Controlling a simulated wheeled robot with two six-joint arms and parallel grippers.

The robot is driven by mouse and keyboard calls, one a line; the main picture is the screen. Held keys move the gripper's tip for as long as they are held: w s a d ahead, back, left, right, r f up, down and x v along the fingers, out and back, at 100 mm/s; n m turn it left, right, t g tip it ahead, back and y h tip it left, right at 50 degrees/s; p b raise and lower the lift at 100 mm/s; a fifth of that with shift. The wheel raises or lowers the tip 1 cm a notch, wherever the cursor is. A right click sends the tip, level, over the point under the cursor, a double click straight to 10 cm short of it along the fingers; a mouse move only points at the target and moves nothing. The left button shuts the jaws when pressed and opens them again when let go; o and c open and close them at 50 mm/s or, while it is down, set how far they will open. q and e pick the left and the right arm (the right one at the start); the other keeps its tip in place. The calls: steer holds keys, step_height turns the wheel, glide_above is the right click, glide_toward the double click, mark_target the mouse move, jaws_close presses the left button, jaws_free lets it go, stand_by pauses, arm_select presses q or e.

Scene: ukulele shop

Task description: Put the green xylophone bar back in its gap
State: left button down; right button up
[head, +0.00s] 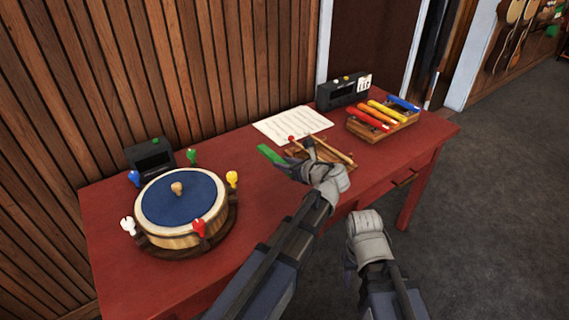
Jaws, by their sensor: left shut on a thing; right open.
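The green bar (271,154) is held at the tips of my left gripper (288,165), which is shut on it over the middle of the red table. The xylophone (376,136) stands at the table's right end, to the right of the gripper. Its wooden frame carries red, orange, yellow and blue bars, with a gap between the yellow bar (387,110) and the blue bar (403,103). My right gripper (366,217) is open in front of the table's front edge; its fingers are hard to make out and it holds nothing visible.
A wooden rest with mallets (334,151) lies partly behind my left gripper. A music sheet (292,124) lies behind it. A drum with coloured pegs (181,204) fills the table's left side. Dark boxes (150,156) and (343,92) stand at the back.

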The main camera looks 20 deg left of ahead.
step_height(320, 180, up, 11)
steer(key=p, duration=1.1)
steer(key=shift+r, duration=0.2)
steer(key=shift+w, duration=0.1)
